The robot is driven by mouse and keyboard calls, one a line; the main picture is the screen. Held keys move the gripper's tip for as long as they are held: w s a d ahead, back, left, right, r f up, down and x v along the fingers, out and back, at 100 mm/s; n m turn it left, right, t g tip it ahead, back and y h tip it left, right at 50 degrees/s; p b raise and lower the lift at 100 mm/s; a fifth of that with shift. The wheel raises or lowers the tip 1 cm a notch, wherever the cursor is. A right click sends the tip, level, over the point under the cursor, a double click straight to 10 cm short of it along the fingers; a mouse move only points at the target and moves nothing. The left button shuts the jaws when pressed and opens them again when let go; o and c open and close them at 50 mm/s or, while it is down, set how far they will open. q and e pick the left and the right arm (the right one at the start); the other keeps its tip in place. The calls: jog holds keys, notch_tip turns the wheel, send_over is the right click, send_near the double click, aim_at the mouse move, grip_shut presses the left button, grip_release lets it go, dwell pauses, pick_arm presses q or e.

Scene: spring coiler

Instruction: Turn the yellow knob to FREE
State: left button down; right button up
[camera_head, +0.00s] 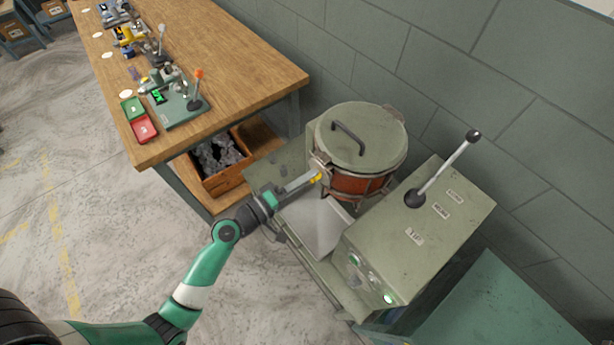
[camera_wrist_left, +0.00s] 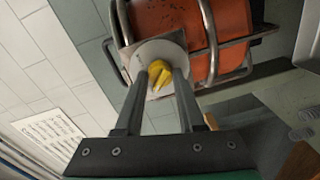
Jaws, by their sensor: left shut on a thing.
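The yellow knob (camera_head: 317,177) sits on the near left side of the orange drum, below its lid. In the left wrist view the yellow knob (camera_wrist_left: 159,76) is on a round pale dial plate (camera_wrist_left: 176,56). My left gripper (camera_head: 312,178) reaches the knob from the left. In the left wrist view its two fingers (camera_wrist_left: 160,78) are on either side of the knob and shut on it. The dial's markings are too small to read. My right gripper is not in view.
The orange drum (camera_head: 357,184) has a grey lid (camera_head: 362,135) with a handle and a metal cage around it. To its right stands a grey-green cabinet (camera_head: 440,225) with a long lever (camera_head: 447,167). A wooden workbench (camera_head: 225,60) stands at the left.

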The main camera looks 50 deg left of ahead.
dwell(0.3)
pick_arm(q)
jog(key=c, duration=0.5)
grip_release()
jog(key=s, duration=0.7)
jog(key=s+b, duration=0.1)
jog(key=s, duration=0.3)
jog(key=shift+s+a+r, duration=0.3)
jog(key=shift+r, duration=0.05)
